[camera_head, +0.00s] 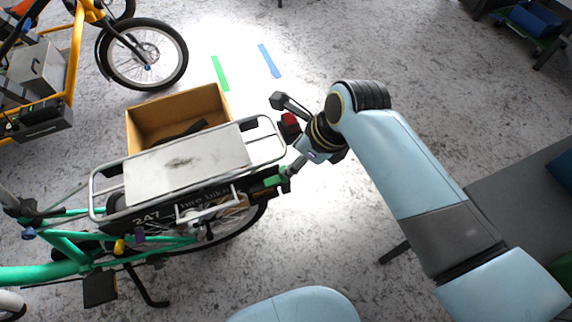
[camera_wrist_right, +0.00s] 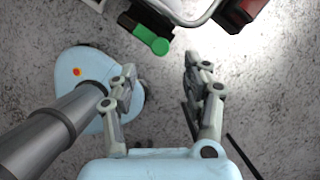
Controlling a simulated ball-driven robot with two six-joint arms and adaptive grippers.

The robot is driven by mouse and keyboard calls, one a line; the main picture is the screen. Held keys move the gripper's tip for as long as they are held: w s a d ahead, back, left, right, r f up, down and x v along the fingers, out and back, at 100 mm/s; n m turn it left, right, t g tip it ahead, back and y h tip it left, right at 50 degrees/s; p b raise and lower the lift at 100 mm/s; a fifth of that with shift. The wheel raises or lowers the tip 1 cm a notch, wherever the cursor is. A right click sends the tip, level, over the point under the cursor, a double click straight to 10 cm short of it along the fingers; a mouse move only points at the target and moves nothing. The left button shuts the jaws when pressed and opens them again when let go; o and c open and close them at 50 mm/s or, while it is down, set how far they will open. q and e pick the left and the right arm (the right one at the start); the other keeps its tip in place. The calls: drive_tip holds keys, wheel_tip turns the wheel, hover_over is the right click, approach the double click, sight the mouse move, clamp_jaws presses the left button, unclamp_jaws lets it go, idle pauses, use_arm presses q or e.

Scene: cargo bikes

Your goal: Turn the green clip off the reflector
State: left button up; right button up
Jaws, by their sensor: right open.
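The green clip (camera_head: 274,181) sits at the rear end of the cargo bike (camera_head: 160,215), below the rack's corner. In the right wrist view the green clip (camera_wrist_right: 152,40) is a rounded lever joined to a dark block. A small orange part, perhaps the reflector (camera_head: 258,193), shows beside the clip in the head view. My right gripper (camera_head: 291,169) is close to the clip, and I cannot tell if they touch in the head view. In the right wrist view my right gripper (camera_wrist_right: 160,67) is open and empty, with the clip just beyond its fingertips. My left gripper is not in view.
A metal rack (camera_head: 266,150) with a grey plate tops the bike, and a red part (camera_head: 290,120) is at its rear end. An open cardboard box (camera_head: 180,107) stands behind. A yellow bike (camera_head: 72,50) is at upper left. A grey bench (camera_head: 510,205) is at right.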

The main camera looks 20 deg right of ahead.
sight(277, 176)
drive_tip(key=b+x, duration=0.2)
drive_tip(key=x, duration=0.6)
drive_tip(key=shift+d, duration=0.1)
drive_tip(key=shift+w+f, duration=0.1)
drive_tip(key=shift+f, duration=0.2)
drive_tip(key=shift+c, duration=0.2)
clamp_jaws()
